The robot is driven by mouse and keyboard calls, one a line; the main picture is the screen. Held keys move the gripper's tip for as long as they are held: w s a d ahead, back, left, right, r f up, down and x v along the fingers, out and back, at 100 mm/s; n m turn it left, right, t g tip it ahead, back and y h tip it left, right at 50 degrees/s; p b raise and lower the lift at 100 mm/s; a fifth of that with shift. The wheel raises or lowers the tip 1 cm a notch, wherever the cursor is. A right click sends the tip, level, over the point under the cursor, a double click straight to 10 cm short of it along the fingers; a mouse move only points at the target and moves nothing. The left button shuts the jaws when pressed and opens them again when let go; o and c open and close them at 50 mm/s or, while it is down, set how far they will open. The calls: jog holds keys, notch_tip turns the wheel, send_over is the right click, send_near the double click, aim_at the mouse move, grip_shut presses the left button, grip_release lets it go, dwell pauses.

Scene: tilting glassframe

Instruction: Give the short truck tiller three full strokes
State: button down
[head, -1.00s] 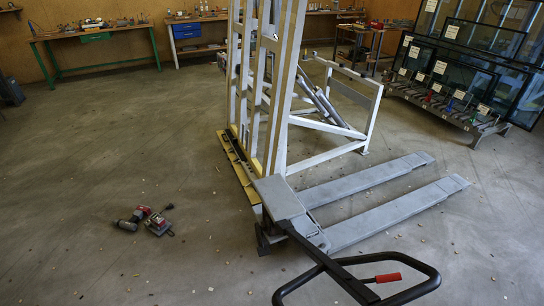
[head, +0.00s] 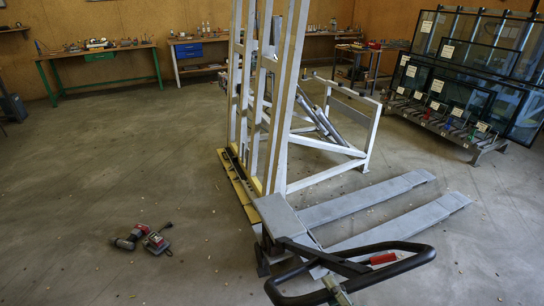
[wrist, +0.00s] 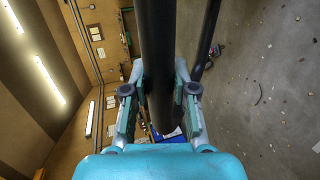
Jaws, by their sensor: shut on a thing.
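The tiller is a black loop handle (head: 418,252) on a black shaft (head: 305,250), with a red lever (head: 383,259) inside the loop. It rises from the front of the grey pallet truck (head: 283,215), low in the head view. In the wrist view, a black bar of the tiller (wrist: 157,35) runs down between the fingers of my gripper (wrist: 158,80). The fingers are shut on this bar, one on each side. A second black bar (wrist: 207,35) shows to the right.
The truck's two forks (head: 400,225) point away to the right. A tall white frame (head: 270,120) stands behind the truck on a yellow base. A rack of glass panes (head: 460,100) stands at back right.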

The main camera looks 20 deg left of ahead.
jog(key=w+a+r, duration=0.5)
jog(key=w+r, duration=0.1)
jog(key=r, duration=0.1)
jog(key=shift+a+r, duration=0.2)
jog(key=shift+w, duration=0.1)
jog(key=w+a+r, duration=0.6)
jog(key=w+r, duration=0.1)
jog(key=shift+w+a, duration=0.3)
jog(key=shift+w, duration=0.05)
jog(key=w+a+r, duration=0.5)
jog(key=w+a, duration=0.2)
jog(key=w, duration=0.1)
jog(key=shift+w, duration=0.2)
jog(key=shift+a+r, duration=0.1)
